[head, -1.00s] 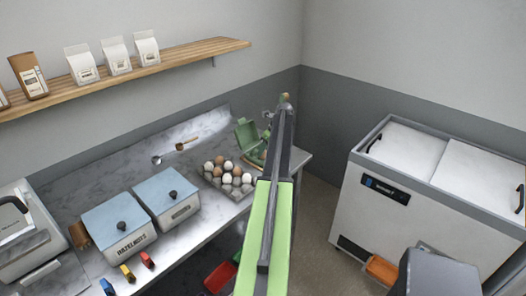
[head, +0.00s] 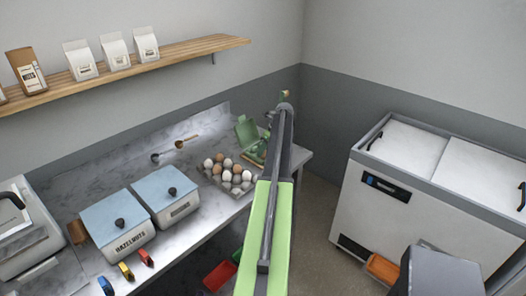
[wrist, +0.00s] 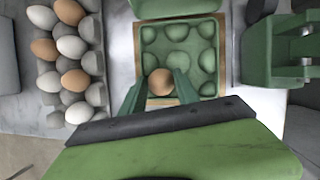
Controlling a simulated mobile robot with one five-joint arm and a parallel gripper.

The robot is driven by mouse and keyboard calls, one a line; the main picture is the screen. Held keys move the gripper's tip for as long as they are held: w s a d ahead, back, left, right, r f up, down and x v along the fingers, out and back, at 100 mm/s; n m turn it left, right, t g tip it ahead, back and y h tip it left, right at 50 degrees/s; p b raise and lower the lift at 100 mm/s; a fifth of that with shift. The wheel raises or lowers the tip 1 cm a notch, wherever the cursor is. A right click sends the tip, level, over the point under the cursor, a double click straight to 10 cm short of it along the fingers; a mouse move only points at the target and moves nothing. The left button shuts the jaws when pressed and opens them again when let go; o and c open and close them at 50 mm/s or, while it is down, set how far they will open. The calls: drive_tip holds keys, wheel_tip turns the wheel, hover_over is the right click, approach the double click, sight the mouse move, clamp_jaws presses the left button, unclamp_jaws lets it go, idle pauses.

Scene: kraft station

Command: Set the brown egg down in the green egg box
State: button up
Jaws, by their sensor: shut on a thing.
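The brown egg (wrist: 161,83) is held between the two fingers of my gripper (wrist: 160,88) in the wrist view. The green egg box (wrist: 214,60) is open beneath and beyond the egg, with its cups showing and no eggs visible in them. The egg appears over the near-left part of the box; I cannot tell its height above the cups. In the head view the green egg box (head: 246,131) stands at the counter's far end, its lid raised. My arm partly hides the box there.
A grey tray of brown and white eggs (wrist: 95,62) lies left of the box; it also shows in the head view (head: 240,189). A green fixture (wrist: 258,55) stands right of the box. Lidded containers (head: 168,193) stand along the counter.

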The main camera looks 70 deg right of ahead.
drive_tip(key=shift+f, duration=0.25)
drive_tip(key=o, duration=0.9)
drive_tip(key=p+v, duration=1.5)
drive_tip(key=v, duration=0.2)
drive_tip(key=shift+s+r+p, duration=0.1)
drive_tip(key=shift+r+p, duration=0.2)
drive_tip(key=shift+p, duration=0.1)
